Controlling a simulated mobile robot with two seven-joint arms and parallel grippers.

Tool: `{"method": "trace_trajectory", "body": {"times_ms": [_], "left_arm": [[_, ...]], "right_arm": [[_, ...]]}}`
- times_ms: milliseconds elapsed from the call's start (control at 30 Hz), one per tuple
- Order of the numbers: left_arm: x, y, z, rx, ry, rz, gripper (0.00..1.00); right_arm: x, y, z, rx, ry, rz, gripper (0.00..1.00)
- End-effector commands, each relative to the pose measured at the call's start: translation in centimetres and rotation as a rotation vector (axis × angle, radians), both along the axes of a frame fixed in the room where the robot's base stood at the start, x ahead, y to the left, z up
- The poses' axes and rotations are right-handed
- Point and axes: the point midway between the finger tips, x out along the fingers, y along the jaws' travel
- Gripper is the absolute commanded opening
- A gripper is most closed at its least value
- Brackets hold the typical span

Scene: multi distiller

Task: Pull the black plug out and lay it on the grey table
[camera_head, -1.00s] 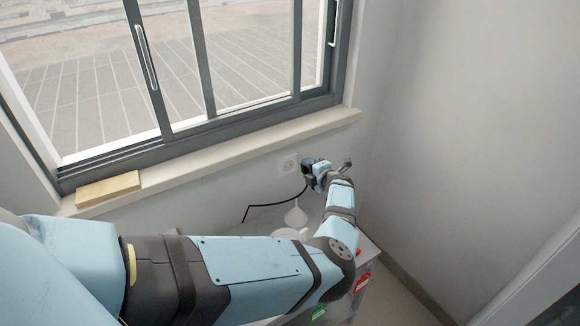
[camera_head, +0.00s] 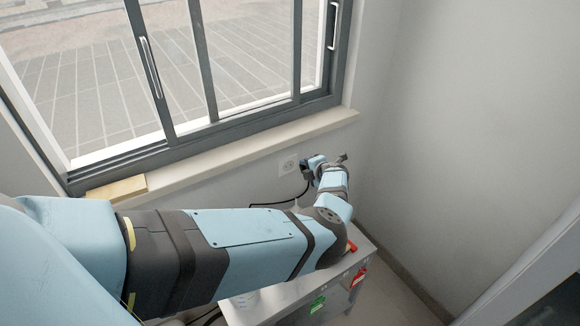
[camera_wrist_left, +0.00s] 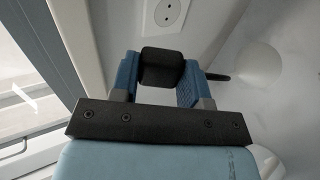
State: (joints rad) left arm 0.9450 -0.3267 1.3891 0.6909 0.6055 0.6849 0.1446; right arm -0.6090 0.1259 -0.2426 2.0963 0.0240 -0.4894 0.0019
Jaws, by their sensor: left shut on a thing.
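The black plug (camera_wrist_left: 161,68) is between the fingers of my left gripper in the left wrist view. My left gripper (camera_wrist_left: 158,82) is shut on it, and it also shows in the head view (camera_head: 309,168). The plug is clear of the white wall socket (camera_wrist_left: 165,12), whose holes are bare. The socket shows just left of the gripper in the head view (camera_head: 288,165). A black cable (camera_head: 285,203) hangs from the plug down and left. The grey table (camera_head: 357,258) is below, with much of its top hidden by my arm. My right gripper is not in view.
A white cone-shaped piece (camera_wrist_left: 258,63) stands right of the plug in the left wrist view. Red (camera_head: 358,277) and green (camera_head: 317,305) tags are on the table's front. A wooden block (camera_head: 117,190) lies on the window sill (camera_head: 230,161). Walls border the table.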

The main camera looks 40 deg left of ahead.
Motion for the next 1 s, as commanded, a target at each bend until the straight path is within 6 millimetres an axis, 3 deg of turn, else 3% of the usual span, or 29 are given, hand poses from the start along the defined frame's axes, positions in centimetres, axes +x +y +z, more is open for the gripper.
{"method": "trace_trajectory", "body": {"times_ms": [200, 667, 1000], "left_arm": [[0.0, 0.1, 0.1, -0.005, 0.002, 0.001, 0.04], [0.1, 0.5, 0.9, -0.198, 0.081, 0.003, 0.04], [0.1, 0.4, 0.5, -0.231, 0.096, 0.0, 0.04]], "right_arm": [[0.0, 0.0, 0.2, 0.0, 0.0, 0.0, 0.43], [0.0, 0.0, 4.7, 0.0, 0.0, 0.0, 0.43], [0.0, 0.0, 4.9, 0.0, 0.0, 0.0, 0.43]]}}
